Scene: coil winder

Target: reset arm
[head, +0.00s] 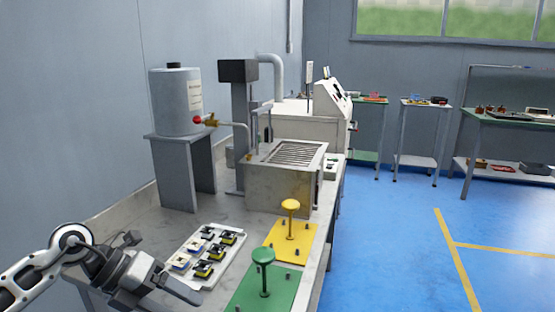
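My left arm comes in from the lower left. Its gripper (182,290) is at the front left of the grey bench (148,215), just in front of a white tray (238,258) holding several small coil parts in black and yellow. The fingers show from the side and overlap, so I cannot tell whether they are apart. I see nothing held in them. My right arm and gripper are not in view.
A green plate (285,290) with a green knob and a yellow plate (300,250) with a yellow knob lie right of the tray. A metal tank (278,188) and a grey cylinder (176,100) on a stand are behind. Blue floor (400,250) is clear at right.

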